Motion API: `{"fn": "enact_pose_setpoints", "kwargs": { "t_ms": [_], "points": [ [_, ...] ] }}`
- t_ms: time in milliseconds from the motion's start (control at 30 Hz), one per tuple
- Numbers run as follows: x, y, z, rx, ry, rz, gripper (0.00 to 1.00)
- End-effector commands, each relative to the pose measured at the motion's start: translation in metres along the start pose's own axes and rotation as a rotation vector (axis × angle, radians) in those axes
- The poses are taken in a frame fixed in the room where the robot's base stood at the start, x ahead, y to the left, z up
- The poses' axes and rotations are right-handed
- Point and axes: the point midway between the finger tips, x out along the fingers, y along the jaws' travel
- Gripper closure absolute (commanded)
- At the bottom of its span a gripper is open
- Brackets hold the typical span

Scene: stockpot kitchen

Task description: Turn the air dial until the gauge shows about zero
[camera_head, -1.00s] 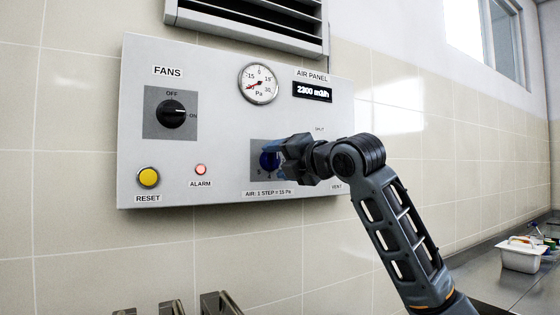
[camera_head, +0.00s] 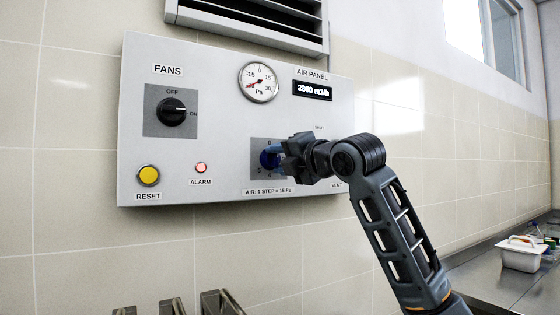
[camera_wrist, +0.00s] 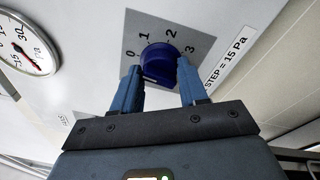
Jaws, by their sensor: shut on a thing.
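The blue air dial (camera_head: 267,159) sits on a grey plate low on the panel. In the wrist view the dial (camera_wrist: 158,64) shows between my two blue fingers, with the numbers 0 to 3 around it. My gripper (camera_wrist: 161,82) is shut on the dial. In the head view my gripper (camera_head: 282,156) covers much of the dial and its scale. Which number the dial points to is not clear. The round gauge (camera_head: 258,82) shows its red needle pointing lower left, below the -15 mark. Part of the gauge (camera_wrist: 25,45) also shows in the wrist view.
The panel (camera_head: 215,110) also carries a black fans knob (camera_head: 171,111), a yellow reset button (camera_head: 149,176), a lit red alarm lamp (camera_head: 200,168) and a display (camera_head: 312,91) reading 2300 m3/h. A vent (camera_head: 250,22) is above. A white container (camera_head: 521,256) stands on the counter at right.

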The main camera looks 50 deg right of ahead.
Motion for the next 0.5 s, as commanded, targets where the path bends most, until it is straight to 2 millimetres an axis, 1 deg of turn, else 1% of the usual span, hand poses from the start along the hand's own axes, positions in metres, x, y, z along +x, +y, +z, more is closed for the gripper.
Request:
{"fn": "enact_pose_setpoints", "kwargs": {
  "t_ms": [33,500],
  "points": [
    [0.0003,-0.0026,-0.0016,0.034,-0.001,0.002,0.88],
    [0.0006,-0.0033,-0.0034,0.461,-0.030,0.045,0.88]
  ]
}}
